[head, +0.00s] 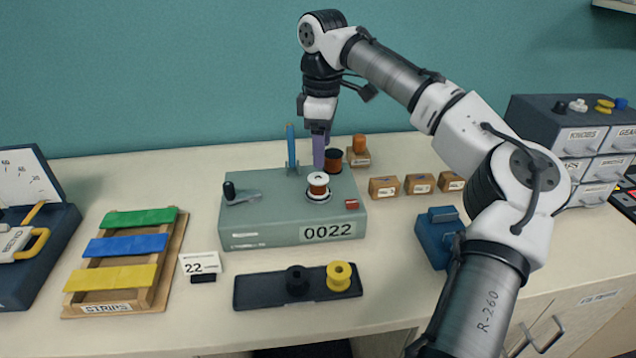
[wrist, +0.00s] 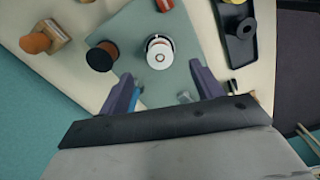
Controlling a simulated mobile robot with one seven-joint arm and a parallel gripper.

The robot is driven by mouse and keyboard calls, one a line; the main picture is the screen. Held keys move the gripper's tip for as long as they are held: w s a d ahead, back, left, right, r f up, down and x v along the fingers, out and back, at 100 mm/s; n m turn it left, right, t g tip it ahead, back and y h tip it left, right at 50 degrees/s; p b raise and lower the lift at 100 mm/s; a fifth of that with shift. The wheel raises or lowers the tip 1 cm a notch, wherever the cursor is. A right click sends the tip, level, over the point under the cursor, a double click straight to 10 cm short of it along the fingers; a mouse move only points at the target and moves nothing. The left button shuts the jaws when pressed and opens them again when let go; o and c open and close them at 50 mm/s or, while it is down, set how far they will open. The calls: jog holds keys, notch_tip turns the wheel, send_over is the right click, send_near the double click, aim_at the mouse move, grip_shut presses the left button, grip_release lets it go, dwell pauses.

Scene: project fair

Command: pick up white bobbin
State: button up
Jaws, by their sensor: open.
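The white bobbin (head: 318,178) is wound with copper-coloured wire and stands upright on a round plate on top of the grey-green winding machine (head: 270,236). In the wrist view the white bobbin (wrist: 159,54) shows from above, just beyond the fingertips and roughly centred between them. My gripper (head: 319,168) points down over the back part of the machine, behind the white bobbin. Its purple fingers are apart and empty, as the wrist view of the gripper (wrist: 161,72) shows. No contact with the bobbin is visible.
A blue upright post (head: 291,148) and a black-knobbed crank (head: 238,195) are left. A dark tray (head: 265,291) in front holds black and yellow bobbins.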

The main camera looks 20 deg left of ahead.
aim_at(319, 178)
jog(key=shift+a+f+p, duration=0.2)
jog(key=shift+f+p, duration=0.3)
jog(key=shift+f, duration=1.9)
jog(key=shift+a+f+p, duration=0.15)
jog(key=shift+f+p, duration=0.3)
jog(key=shift+f, duration=1.9)
jog(key=shift+c, duration=0.3)
jog(key=c, duration=1)
